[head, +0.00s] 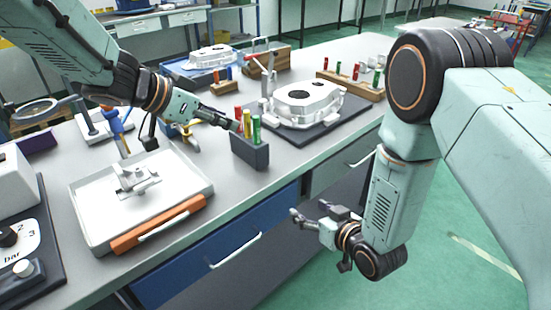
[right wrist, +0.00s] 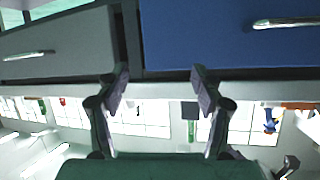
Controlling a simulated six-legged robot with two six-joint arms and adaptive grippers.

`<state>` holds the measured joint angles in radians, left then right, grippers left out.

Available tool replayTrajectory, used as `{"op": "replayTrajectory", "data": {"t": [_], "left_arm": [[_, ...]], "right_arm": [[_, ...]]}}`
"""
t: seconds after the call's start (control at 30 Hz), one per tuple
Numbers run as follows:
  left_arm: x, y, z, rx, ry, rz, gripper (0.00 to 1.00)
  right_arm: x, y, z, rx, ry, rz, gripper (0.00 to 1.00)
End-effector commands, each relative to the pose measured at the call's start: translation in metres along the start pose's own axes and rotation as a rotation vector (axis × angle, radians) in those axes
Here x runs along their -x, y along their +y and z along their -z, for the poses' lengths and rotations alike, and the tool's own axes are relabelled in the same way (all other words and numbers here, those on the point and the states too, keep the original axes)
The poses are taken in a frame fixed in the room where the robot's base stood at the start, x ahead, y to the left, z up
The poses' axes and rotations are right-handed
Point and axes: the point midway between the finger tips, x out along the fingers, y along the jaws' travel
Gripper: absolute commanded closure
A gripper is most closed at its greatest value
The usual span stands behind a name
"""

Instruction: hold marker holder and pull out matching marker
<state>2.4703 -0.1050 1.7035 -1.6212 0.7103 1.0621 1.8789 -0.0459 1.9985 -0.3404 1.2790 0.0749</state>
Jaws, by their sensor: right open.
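The dark grey marker holder (head: 250,153) stands upright near the front edge of the bench. A red marker (head: 238,114), a yellow marker (head: 247,122) and a green marker (head: 257,130) stand in it. My left gripper (head: 230,123) is at the holder's left end, close to the red marker; its fingers are too small to judge. My right gripper (head: 305,216) is open and empty, below bench height in front of the drawers. In the right wrist view its open fingers (right wrist: 160,75) face the drawers, and the holder (right wrist: 190,108) shows upside down, end-on, with the green marker (right wrist: 191,131).
A white tray (head: 85,218) with an orange handle lies left of the holder. A casting (head: 303,103) on a dark mat stands behind it. A wooden block (head: 350,87) with markers is further back. Blue drawers (head: 205,262) front the bench; a blue-handled tool (head: 117,126) stands behind the tray.

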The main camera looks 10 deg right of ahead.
Motion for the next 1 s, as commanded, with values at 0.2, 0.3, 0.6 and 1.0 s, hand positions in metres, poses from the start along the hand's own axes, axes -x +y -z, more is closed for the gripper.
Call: {"op": "replayTrajectory", "data": {"t": [0.2, 0.3, 0.6, 1.0], "left_arm": [[-0.001, -0.001, 0.0, 0.001, 0.0, 0.0, 0.62], [-0.001, -0.001, 0.0, 0.001, 0.0, 0.0, 0.62], [-0.001, -0.001, 0.0, 0.001, 0.0, 0.0, 0.62], [-0.001, -0.001, 0.0, 0.001, 0.0, 0.0, 0.62]], "right_arm": [[-0.028, -0.021, 0.097, 0.075, 0.299, 0.125, 0.33], [-0.031, -0.03, 0.127, 0.099, 0.392, 0.17, 0.33], [-0.053, -0.062, 0.136, 0.154, 0.398, 0.257, 0.33], [-0.102, -0.076, 0.155, 0.152, 0.397, 0.255, 0.33]]}}
